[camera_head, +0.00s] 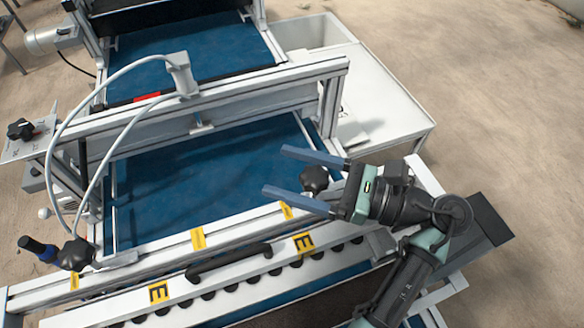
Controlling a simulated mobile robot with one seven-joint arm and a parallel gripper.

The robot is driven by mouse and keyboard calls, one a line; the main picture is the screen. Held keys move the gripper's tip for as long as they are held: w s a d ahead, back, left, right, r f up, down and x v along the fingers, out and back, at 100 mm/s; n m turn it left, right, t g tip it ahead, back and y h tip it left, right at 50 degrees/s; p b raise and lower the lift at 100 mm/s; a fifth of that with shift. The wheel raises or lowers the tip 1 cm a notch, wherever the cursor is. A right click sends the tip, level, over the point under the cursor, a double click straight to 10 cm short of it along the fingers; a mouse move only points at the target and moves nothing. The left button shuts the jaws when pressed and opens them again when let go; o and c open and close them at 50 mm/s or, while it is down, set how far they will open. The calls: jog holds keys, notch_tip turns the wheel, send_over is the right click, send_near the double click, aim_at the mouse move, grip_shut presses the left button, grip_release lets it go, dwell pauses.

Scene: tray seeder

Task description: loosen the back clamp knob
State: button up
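A black lobed clamp knob (315,179) shows at the right end of the blue belt section. My gripper (275,170) comes in from the lower right with its two long blue fingers apart, nothing gripped. In the picture the knob appears between the fingers, close to the palm. I cannot tell the height gap between knob and fingers, and no contact is clear. A similar black knob (75,254) sits at the front left corner of the frame. Another black knob (20,130) is on a grey plate at the far left.
A metal crossbeam (240,105) spans the blue belt (190,180) behind my fingers. A white hose (72,135) loops at the left. A black handle (228,262) and yellow labels lie in front. A white bin (385,100) stands at the right.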

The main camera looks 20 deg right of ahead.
jog(key=shift+r, duration=0.15)
notch_tip(320, 180, up, 10)
jog(key=b, duration=0.1)
dwell(0.5)
jog(key=shift+w+a, duration=0.1)
